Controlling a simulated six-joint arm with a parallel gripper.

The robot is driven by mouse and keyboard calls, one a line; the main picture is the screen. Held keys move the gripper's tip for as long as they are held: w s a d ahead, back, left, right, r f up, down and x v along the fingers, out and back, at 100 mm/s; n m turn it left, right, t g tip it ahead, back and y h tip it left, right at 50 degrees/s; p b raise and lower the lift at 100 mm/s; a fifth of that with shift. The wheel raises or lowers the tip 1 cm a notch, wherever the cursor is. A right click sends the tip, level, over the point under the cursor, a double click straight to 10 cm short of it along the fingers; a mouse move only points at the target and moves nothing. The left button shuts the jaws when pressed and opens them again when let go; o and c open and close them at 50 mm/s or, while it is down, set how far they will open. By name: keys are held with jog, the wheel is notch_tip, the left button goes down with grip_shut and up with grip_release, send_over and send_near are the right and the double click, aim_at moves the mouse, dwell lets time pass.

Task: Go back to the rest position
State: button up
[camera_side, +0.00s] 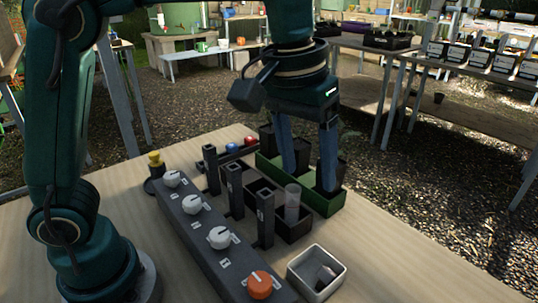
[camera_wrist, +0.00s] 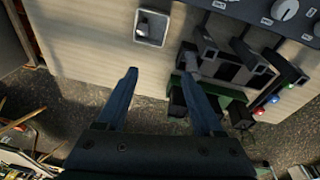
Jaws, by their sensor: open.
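My gripper (camera_side: 308,180) hangs with its two blue fingers pointing down at the green tray (camera_side: 327,208) in the side view. The fingers are wide apart with nothing between them. In the wrist view my gripper (camera_wrist: 159,73) also shows open and empty, near the table's edge. A clear tube (camera_side: 292,203) stands upright in the black rack (camera_side: 292,230), just left of the fingers in the side view. Black pots (camera_side: 268,138) stand in the green tray, partly hidden by the fingers. I cannot tell whether the fingers touch the tray or the pots.
Three black posts (camera_side: 234,190) stand beside a dark panel (camera_side: 205,235) with white knobs and an orange knob (camera_side: 260,284). A white bin (camera_side: 316,272) holds a small dark-and-light thing. Red (camera_side: 248,141) and blue (camera_side: 232,148) pieces lie behind. The table's right front is clear.

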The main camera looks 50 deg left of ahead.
jog(key=s+a+r+t, duration=0.2)
jog(key=s+a+t, duration=0.1)
jog(key=s+a, duration=0.5)
jog(key=s+a+f+m, duration=0.1)
jog(key=s+f, duration=0.3)
jog(key=f, duration=0.2)
jog(key=shift+s+a+f+m+t+y, duration=0.15)
jog(key=shift+a+f+m+t+y, duration=0.05)
jog(key=shift+a+m+t+y, duration=0.1)
